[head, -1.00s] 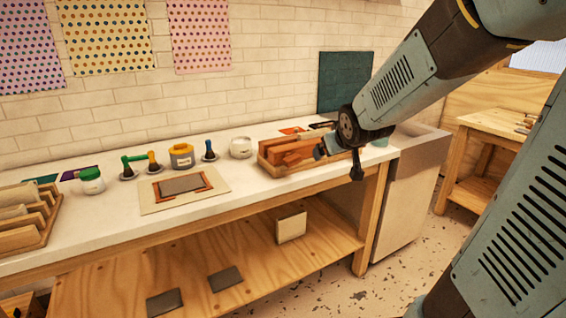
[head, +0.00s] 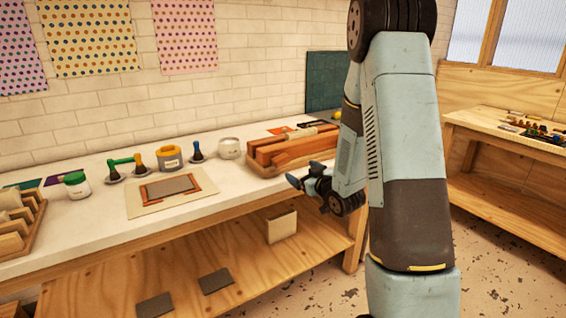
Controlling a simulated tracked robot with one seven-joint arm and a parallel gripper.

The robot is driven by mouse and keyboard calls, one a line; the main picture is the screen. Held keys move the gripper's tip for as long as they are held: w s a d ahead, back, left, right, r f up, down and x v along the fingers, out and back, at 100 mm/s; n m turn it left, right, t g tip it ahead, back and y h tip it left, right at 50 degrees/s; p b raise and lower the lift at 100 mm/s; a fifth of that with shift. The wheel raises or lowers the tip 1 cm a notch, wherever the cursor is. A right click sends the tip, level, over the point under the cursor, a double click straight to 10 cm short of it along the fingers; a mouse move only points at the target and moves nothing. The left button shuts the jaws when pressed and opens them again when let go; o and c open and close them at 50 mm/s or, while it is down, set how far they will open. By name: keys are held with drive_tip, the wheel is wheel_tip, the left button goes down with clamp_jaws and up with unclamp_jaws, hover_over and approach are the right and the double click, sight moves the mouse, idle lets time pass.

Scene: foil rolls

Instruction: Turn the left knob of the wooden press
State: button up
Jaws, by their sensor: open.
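A red-brown wooden block-like piece (head: 285,151), which looks like the wooden press, lies toward the right end of the white bench top. I cannot make out its knobs. My arm covers what is to the right of it. My gripper (head: 305,177) is open and empty, at the front edge of the bench, just below and in front of the wooden piece. It points left and appears apart from the wood.
The white bench (head: 120,236) holds a white pot (head: 230,148), a yellow-banded jar (head: 169,158), a green-lidded jar (head: 76,186), a framed grey plate (head: 170,188) and a wooden rack (head: 20,226). Clear bench top lies in front of the pot. Another table (head: 500,125) stands right.

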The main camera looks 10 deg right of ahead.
sight(284, 163)
drive_tip(key=shift+t+y, duration=0.3)
drive_tip(key=shift+y, duration=0.1)
drive_tip(key=x, duration=0.4)
drive_tip(key=f+x, duration=0.1)
drive_tip(key=x, duration=0.8)
drive_tip(key=shift+w+a+f, duration=0.2)
drive_tip(key=shift+w+f, duration=0.05)
drive_tip(key=shift+c, duration=0.4)
drive_tip(key=c, duration=0.9)
drive_tip(key=shift+d+f+m, duration=0.1)
drive_tip(key=shift+m, duration=1.8)
drive_tip(key=o, duration=1)
